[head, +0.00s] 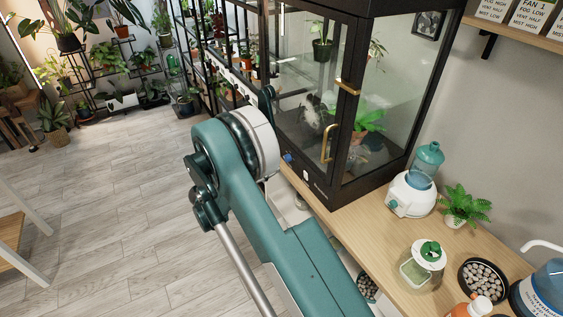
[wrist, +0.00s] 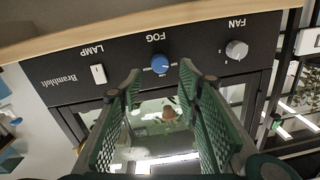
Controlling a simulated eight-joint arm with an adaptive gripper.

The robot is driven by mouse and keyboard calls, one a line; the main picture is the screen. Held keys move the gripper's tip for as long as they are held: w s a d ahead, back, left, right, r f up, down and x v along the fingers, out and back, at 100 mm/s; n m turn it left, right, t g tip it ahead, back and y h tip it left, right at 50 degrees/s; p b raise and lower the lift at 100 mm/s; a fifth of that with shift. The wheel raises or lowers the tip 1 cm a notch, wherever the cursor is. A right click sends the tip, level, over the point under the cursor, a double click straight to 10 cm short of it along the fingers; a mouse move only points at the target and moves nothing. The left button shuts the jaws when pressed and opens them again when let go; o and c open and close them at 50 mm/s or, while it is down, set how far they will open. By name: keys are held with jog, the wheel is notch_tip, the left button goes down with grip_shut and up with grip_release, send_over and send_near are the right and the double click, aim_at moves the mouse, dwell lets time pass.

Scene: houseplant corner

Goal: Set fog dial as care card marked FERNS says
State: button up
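The blue fog dial (wrist: 160,64) sits under the word FOG on a black panel (wrist: 120,65), which appears upside down in the wrist view. A blue knob (head: 287,157) also shows low on the glass cabinet in the head view. My gripper (wrist: 161,76) is open and empty, its two green fingers spread on either side of the dial in the picture. I cannot tell whether they touch it. Care cards (head: 530,14) stand on the shelf at the top right of the head view. Their headings are cut off, so I cannot tell which is FERNS.
A grey fan dial (wrist: 236,50) and a white lamp switch (wrist: 98,74) flank the fog dial. The glass cabinet (head: 318,188) stands on a wooden counter (head: 375,235) with a white humidifier (head: 410,195), a fern (head: 465,204) and a pebble dish (head: 483,279).

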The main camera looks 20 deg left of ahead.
aim_at(288, 158)
jog(key=b+x, duration=0.1)
jog(key=x, duration=0.5)
dwell(0.3)
jog(key=c, duration=0.9)
